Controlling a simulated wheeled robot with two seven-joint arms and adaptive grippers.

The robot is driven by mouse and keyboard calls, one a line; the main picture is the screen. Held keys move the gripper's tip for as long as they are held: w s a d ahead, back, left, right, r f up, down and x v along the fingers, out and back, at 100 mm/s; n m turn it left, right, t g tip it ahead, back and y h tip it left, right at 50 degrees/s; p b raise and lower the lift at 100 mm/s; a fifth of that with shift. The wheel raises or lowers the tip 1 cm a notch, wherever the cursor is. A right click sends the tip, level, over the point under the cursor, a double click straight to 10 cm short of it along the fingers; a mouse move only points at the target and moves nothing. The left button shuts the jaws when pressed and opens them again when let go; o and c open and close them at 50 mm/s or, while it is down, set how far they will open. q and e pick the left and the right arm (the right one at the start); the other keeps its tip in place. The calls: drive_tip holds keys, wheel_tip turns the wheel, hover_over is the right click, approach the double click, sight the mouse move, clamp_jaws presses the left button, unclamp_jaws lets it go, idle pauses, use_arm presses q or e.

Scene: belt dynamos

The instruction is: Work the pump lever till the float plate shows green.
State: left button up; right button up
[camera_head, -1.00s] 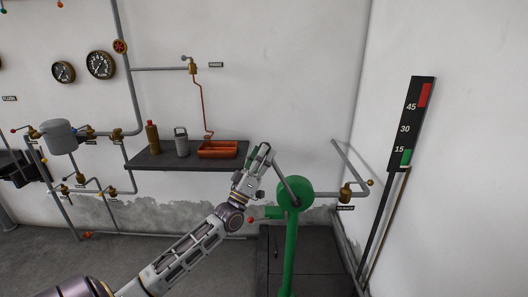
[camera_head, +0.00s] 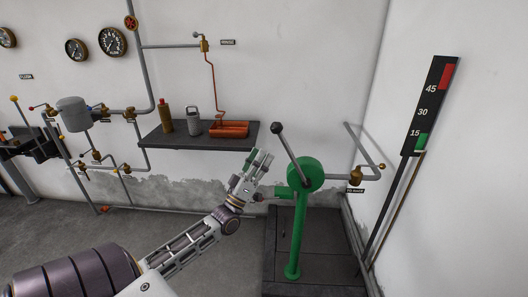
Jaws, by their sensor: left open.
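The green pump (camera_head: 299,215) stands on a dark floor plate in the middle. Its dark pump lever (camera_head: 288,148) leans up and to the left, ending in a round knob (camera_head: 277,128). My left gripper (camera_head: 261,160) is open and empty, just left of and below the knob, with a visible gap to it in the picture. On the right wall is a black gauge board (camera_head: 422,113) marked 15, 30 and 45. It has a red patch (camera_head: 446,77) at the top and a green patch (camera_head: 422,141) near the bottom. My right gripper is out of view.
Pipes with brass valves run along the back wall. A pipe with a brass valve (camera_head: 356,175) leaves the pump on the right.

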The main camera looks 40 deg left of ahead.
use_arm(q)
drive_tip(key=shift+s+f, duration=0.4)
drive_tip(key=shift+s, duration=0.05)
idle(0.3)
idle(0.8)
